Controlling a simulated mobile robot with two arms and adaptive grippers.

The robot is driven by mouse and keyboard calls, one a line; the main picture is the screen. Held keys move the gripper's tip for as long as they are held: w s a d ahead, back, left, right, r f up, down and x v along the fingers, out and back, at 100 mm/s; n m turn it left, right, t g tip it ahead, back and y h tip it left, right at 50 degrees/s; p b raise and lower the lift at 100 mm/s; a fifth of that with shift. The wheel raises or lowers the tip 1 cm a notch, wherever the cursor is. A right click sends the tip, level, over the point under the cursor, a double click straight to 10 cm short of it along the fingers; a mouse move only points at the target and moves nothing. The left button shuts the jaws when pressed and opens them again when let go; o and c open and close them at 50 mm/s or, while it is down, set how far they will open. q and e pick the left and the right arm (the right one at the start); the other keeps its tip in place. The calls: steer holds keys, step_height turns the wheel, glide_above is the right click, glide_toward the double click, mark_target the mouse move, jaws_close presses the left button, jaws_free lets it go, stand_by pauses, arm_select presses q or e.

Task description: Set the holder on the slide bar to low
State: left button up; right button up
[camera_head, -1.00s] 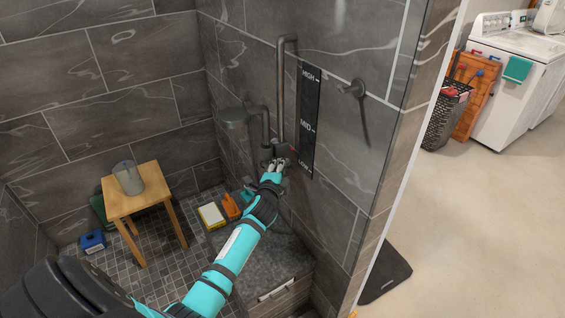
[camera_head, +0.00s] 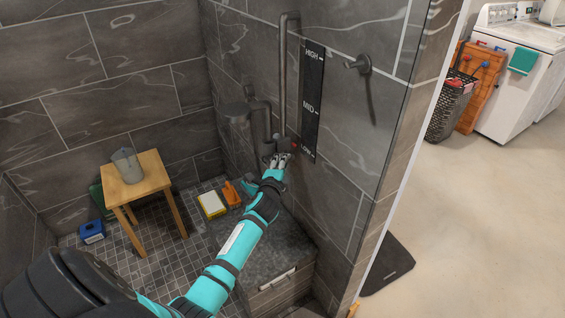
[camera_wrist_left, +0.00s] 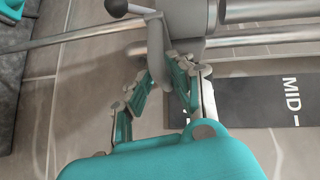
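The dark slide bar (camera_head: 283,75) runs down the shower wall beside a black scale panel (camera_head: 313,95) marked HIGH, MID and LOW. The holder (camera_head: 268,148) is near the bar's lower end, its red pointer (camera_head: 295,146) about level with the LOW mark. The grey shower head (camera_head: 237,109) sticks out to the left above it. My left gripper (camera_head: 277,161) is at the holder from below. In the left wrist view its fingers (camera_wrist_left: 160,60) are closed around the holder's grey stem (camera_wrist_left: 156,38). The exact contact is partly hidden. My right gripper is out of view.
A wall hook (camera_head: 358,64) is right of the panel. A wooden stool (camera_head: 150,180) with a clear jug (camera_head: 127,167) stands at left. A yellow-and-white box (camera_head: 211,204) and an orange item (camera_head: 230,194) are below the bar. Open floor lies right of the wall edge.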

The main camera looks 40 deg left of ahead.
arm_select(q)
steer(key=o, duration=0.3)
steer(key=shift+f, duration=0.3)
steer(key=shift+r, duration=0.1)
steer(key=v, duration=1.2)
steer(key=shift+a, duration=0.1)
